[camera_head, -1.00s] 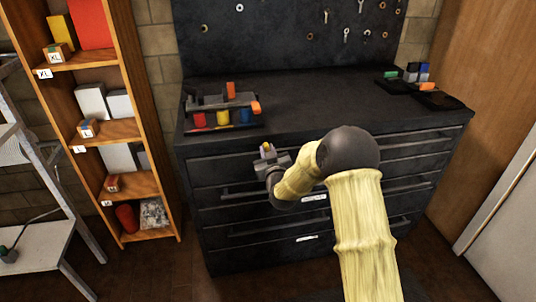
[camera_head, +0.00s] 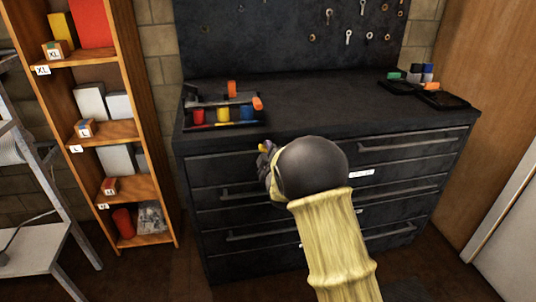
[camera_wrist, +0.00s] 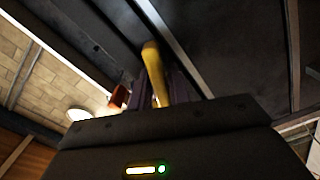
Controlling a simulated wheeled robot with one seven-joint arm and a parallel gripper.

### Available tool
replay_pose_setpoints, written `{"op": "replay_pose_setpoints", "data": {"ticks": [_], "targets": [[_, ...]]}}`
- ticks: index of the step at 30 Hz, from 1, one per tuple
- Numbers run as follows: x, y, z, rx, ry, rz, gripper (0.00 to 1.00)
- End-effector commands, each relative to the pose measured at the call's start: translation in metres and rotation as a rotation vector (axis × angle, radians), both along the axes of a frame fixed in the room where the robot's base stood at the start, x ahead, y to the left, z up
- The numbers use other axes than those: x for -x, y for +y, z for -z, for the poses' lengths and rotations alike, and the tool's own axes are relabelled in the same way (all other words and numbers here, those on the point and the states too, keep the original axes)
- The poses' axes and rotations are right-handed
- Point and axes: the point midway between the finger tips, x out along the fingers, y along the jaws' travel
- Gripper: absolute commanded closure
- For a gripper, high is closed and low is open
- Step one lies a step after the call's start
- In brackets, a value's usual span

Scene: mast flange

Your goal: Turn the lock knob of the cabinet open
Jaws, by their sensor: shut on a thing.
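The dark cabinet (camera_head: 230,168) stands in front of me, with several drawers and long bar handles. The yellow lock knob (camera_head: 262,147) shows as a small tip at the upper left of its front. My gripper (camera_head: 266,155) is at the knob, mostly hidden by my dark wrist joint in the head view. In the wrist view, the yellow knob (camera_wrist: 153,70) stands between the two dark fingers of my gripper (camera_wrist: 158,92), which is shut on it. The knob's base is hidden, and I cannot tell its turn angle.
A tray (camera_head: 225,124) with red, yellow and blue bins sits on the cabinet top at left. Black trays (camera_head: 440,99) with small coloured blocks lie at right. The middle of the top is clear.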

Motion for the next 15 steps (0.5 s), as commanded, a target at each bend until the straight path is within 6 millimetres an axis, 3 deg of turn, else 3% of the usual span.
{"op": "replay_pose_setpoints", "data": {"ticks": [15], "targets": [[0.0006, 0.0010, 0.0051, 0.375, -0.104, -0.001, 1.00]]}}
